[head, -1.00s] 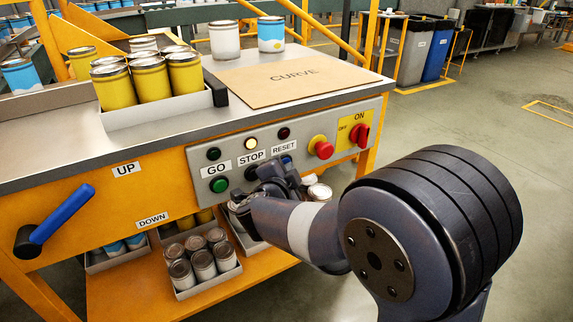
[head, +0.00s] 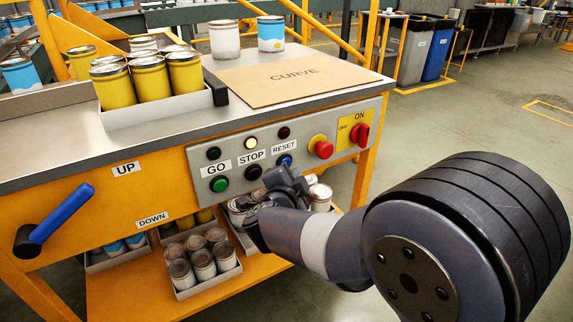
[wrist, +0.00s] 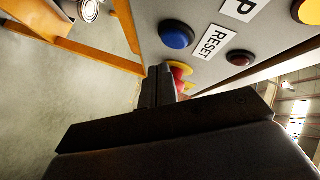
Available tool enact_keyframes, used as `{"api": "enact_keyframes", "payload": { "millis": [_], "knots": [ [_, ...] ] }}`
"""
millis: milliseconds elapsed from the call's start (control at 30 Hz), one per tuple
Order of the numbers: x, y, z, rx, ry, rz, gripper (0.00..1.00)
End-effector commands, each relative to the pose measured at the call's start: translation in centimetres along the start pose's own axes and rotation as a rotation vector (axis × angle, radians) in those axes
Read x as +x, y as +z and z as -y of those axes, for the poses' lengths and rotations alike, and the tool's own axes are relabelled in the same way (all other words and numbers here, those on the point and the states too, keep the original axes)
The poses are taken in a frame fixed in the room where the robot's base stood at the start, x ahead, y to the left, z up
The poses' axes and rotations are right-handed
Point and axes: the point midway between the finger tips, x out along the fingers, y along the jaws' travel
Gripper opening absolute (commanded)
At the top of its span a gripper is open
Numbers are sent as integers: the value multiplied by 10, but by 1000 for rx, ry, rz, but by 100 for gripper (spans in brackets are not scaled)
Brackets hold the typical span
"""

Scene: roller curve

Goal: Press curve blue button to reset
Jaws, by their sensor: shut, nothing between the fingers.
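The blue button (head: 285,160) sits under the RESET label (head: 284,147) on the grey control panel (head: 222,150). It is also clear in the wrist view (wrist: 177,34), above and slightly right of the fingertips. My gripper (head: 287,178) is just below the blue button in the head view, with its fingers shut and nothing held. In the wrist view the closed fingers (wrist: 157,85) point up toward the panel. I see no clear contact with the button; the exact gap cannot be told.
A red knob on a yellow base (head: 321,147) is right of the blue button, and partly behind the fingers in the wrist view. The green button (head: 219,184) and black button (head: 253,172) are to its left. Cans (head: 320,197) stand on the shelf below.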

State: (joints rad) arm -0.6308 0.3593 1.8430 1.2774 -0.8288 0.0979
Motion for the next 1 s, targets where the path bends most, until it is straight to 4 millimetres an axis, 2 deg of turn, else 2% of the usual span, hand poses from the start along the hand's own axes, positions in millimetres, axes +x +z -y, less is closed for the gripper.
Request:
{"api": "enact_keyframes", "payload": {
  "millis": [400, 1000],
  "knots": [
    [-26, -18, -18, 0, -1, 0, 0],
    [-26, -19, -19, -1, 0, 0, 0]
  ]
}}
